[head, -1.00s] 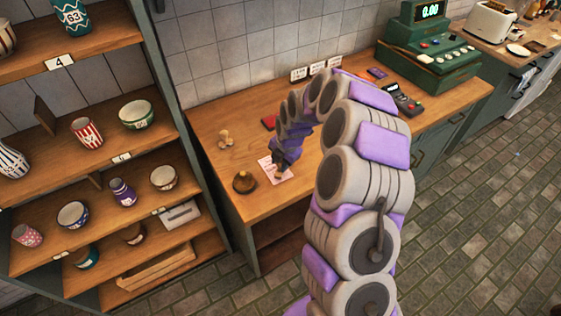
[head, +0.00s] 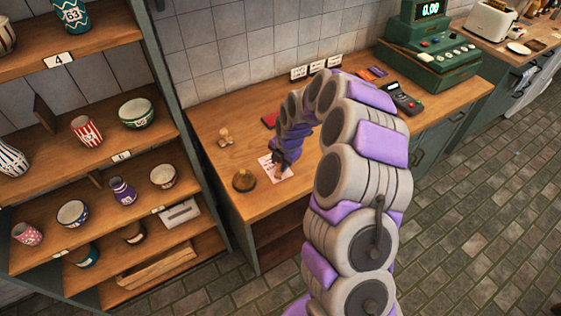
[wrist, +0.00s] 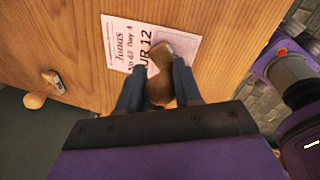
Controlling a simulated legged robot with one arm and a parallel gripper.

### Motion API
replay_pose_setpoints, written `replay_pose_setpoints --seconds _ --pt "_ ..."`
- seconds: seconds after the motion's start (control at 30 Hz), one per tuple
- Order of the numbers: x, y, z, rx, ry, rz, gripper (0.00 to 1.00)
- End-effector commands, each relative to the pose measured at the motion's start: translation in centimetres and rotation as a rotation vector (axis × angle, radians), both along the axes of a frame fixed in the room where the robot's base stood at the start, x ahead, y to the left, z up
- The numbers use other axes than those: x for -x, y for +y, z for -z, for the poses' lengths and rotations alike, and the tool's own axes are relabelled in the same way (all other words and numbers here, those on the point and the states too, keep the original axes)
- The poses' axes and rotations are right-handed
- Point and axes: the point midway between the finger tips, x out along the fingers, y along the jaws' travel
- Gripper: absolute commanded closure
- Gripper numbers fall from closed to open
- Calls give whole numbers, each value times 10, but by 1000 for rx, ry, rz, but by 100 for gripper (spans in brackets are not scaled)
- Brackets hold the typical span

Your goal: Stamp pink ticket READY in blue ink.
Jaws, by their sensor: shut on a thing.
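The pink ticket (head: 267,168) lies flat on the wooden counter, and my gripper (head: 279,172) is over its right part. My gripper (wrist: 158,92) is shut on a brown wooden stamp (wrist: 159,91), whose far end overlaps the ticket's right side. The stamp's face is hidden, so I cannot tell its word, its ink, or whether it touches the paper. No READY mark shows on the visible part of the ticket.
A round brown wooden object (head: 244,181) stands left of the ticket. A small light wooden stamp (head: 225,137) is farther back. A red pad (head: 269,122) lies behind my gripper. A card terminal (head: 402,98) and green register (head: 430,60) stand right. Shelves of pottery (head: 123,190) flank the counter's left.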

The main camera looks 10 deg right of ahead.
Motion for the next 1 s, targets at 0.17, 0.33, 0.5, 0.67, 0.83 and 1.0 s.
replay_pose_setpoints --seconds 0.17,0.33,0.5,0.67,0.83,1.0 --pt "0 0 1 0 1 0 86" --pt "0 0 0 0 1 0 86" --pt "0 0 -7 -1 -1 0 86" --pt "-1 0 -19 0 -4 -1 86" --pt "0 0 -31 0 -2 -1 86" --pt "0 0 -43 0 0 -1 86"
